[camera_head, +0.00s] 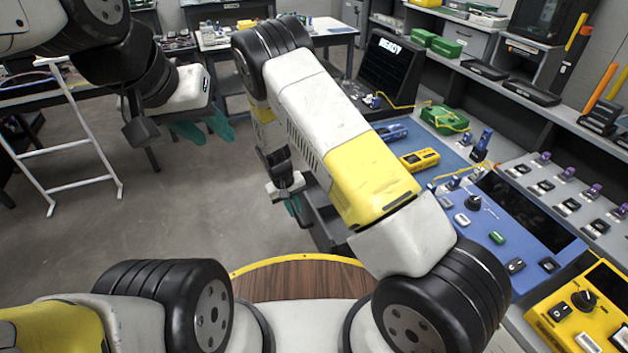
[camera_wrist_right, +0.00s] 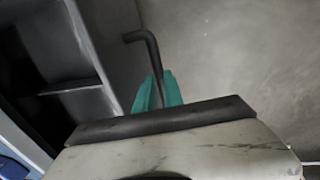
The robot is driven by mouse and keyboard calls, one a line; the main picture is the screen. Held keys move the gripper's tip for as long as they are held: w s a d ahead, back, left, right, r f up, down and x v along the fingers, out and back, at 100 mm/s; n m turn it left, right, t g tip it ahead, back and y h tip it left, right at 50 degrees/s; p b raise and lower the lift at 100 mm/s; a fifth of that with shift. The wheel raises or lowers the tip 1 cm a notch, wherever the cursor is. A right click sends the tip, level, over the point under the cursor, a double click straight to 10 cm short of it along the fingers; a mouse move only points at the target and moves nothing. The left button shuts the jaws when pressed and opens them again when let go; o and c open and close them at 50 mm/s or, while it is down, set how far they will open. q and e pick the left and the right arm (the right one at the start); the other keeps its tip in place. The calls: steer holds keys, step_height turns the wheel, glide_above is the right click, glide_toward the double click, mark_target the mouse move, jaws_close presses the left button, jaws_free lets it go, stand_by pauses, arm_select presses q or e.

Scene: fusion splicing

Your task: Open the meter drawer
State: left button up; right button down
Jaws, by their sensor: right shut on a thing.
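My right gripper (camera_head: 292,204) is low beside the dark drawer unit (camera_head: 328,222) under the blue-topped bench. In the right wrist view its teal fingers (camera_wrist_right: 158,92) are closed around a dark bent handle (camera_wrist_right: 148,40), whose upper end hooks to the left. A grey panel (camera_wrist_right: 108,40) lies just left of the handle. The join between handle and drawer front is not clear, and how far the drawer stands out cannot be told. My left gripper (camera_head: 204,128) hangs at upper left, empty, its teal fingers spread apart, far from the drawer unit.
The bench's blue mat (camera_head: 440,150) holds a yellow meter (camera_head: 419,159), a green case (camera_head: 444,119) and small devices. A white frame (camera_head: 70,150) stands on the floor at left. Bare floor (camera_head: 200,205) lies left of the drawer unit.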

steer(key=s+a, duration=0.2)
steer(key=a, duration=0.4)
steer(key=shift+s, duration=0.1)
steer(key=c, duration=1.5)
jaws_free()
steer(key=shift+o, duration=0.2)
step_height(320, 180, up, 8)
steer(key=a, duration=0.1)
steer(key=shift+s+a+f, duration=0.15)
steer(key=shift+s, duration=0.1)
